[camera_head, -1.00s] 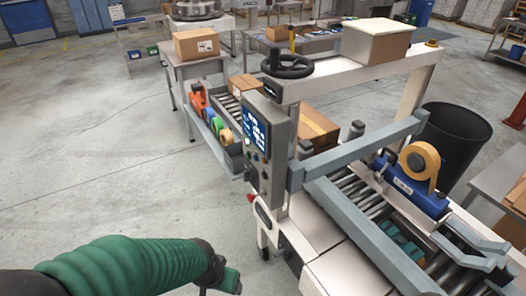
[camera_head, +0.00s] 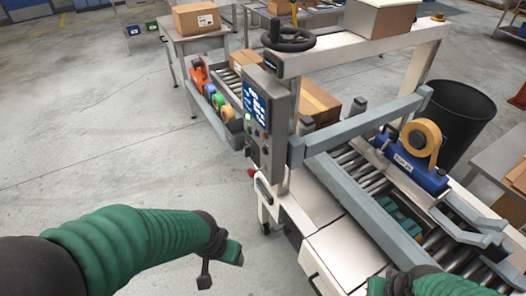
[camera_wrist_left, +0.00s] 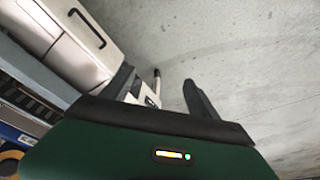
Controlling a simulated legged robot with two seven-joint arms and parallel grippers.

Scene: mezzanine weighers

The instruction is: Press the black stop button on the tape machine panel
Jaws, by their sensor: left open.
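The tape machine (camera_head: 330,235) stands in the middle and right of the head view. Its grey control panel (camera_head: 279,131) is upright on the near left post, with a lit blue screen (camera_head: 255,105) and small buttons below. The black stop button is too small to single out. My left gripper (camera_head: 220,268) is low in the head view, left of and nearer than the panel, touching nothing. In the left wrist view my left gripper (camera_wrist_left: 160,92) is open, its two dark fingers apart and nothing between them. My right arm shows at the bottom right; its gripper is not clearly seen.
A blue tape head (camera_head: 420,174) with an orange roll sits over the rollers. Grey side rails (camera_head: 360,200) run along the machine. A tray of colored tape rolls (camera_head: 214,100) is behind the panel. Open floor (camera_head: 90,150) lies left; a black bin (camera_head: 468,115) stands right.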

